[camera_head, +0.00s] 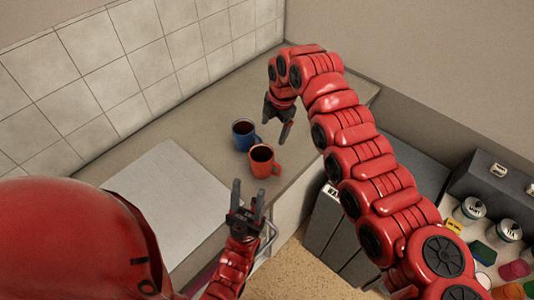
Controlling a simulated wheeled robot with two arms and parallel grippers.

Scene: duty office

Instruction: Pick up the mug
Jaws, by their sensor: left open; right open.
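Two mugs stand upright side by side on the counter in the head view, each with dark contents. One is a blue mug (243,136); the other is an orange-red mug (262,163), nearer to me and slightly right, its handle on the right. My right gripper (275,131) hangs open, pointing down, just above and right of the blue mug and behind the orange-red mug. My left gripper (248,196) is open and empty, its fingers pointing up, just in front of the orange-red mug. Neither gripper holds anything.
A light grey panel (165,205) lies on the counter (200,120) to the left of the mugs. A tiled wall (130,70) runs behind it. The counter's edge drops off at the right. Cans (470,208) and other small items stand at the far right.

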